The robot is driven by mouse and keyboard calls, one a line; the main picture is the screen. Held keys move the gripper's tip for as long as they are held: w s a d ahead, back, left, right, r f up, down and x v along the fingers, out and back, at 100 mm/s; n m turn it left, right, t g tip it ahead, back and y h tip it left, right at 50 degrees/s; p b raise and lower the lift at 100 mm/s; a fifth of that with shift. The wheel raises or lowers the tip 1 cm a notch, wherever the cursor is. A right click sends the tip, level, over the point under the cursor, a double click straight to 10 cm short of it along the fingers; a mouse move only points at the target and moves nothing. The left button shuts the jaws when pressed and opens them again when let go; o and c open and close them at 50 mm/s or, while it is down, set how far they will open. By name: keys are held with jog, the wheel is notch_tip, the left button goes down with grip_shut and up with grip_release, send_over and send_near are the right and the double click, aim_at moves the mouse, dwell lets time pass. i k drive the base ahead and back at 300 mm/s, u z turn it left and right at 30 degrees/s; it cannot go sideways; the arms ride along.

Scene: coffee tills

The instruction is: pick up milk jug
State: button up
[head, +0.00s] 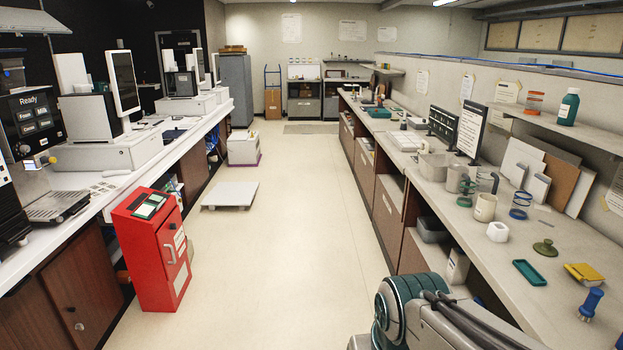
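Grey metallic vessels stand on the right-hand counter (470,212), and one or more of them may be the milk jug. One jug-like vessel (456,179) stands beside a cream mug (485,207). Another grey vessel with a handle (487,181) stands just behind the mug. A wider grey container (434,165) is a little farther left. I cannot tell for sure which is the milk jug. Part of my own arm shows at the bottom right, in front of the counter. My gripper is not in view.
Near the vessels are a blue wire-like cylinder (520,205), a white cup (497,231), a teal tray (529,272) and a yellow item (585,274). A red cabinet (150,250) and a low white platform (230,195) stand left. The middle aisle floor (300,220) is clear.

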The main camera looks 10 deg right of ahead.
aim_at(456, 173)
jog(key=z, duration=0.2)
jog(key=i, duration=1.6)
jog(key=z, duration=0.5)
jog(key=i, duration=1.25)
jog(key=z, duration=0.2)
